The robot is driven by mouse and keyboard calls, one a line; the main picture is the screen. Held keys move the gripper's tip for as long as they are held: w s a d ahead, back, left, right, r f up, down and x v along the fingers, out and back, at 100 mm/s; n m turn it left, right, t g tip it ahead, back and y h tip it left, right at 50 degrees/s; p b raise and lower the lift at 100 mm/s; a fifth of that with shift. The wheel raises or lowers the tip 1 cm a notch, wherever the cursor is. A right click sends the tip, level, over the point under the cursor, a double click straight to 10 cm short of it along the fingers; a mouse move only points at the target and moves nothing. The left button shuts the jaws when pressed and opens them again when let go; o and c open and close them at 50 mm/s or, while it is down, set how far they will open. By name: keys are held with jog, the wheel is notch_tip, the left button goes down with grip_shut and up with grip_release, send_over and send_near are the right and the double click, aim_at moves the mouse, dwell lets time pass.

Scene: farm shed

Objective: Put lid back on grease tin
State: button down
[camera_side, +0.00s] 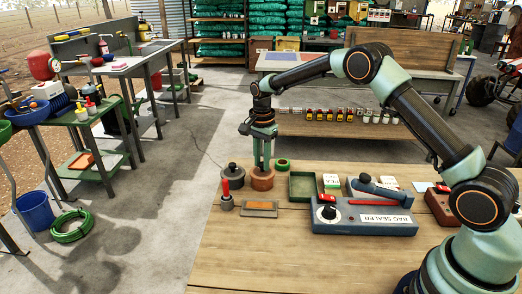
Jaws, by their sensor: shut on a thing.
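A reddish-brown round tin (262,184), which looks like the grease tin, stands upright near the far left edge of the wooden table. My gripper (263,167) points straight down over it, with its green fingers close together at the tin's top. It is shut on what appears to be the lid (262,173), of the same brown colour. The fingers cover part of it, and at this size I cannot tell whether the lid is seated or just above the rim.
Close left of the tin is a dark round pot with a knob (232,175). A red-handled tool (226,193) and a flat orange-and-grey piece (260,209) lie in front. Right are a green ring (282,164), a green tray (302,186) and a blue-grey bag sealer (350,219). The front left tabletop is clear.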

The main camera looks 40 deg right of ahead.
dwell(0.3)
jog(key=shift+c, duration=0.6)
grip_release()
jog(key=shift+r, duration=0.1)
jog(key=shift+r, duration=3.45)
grip_shut()
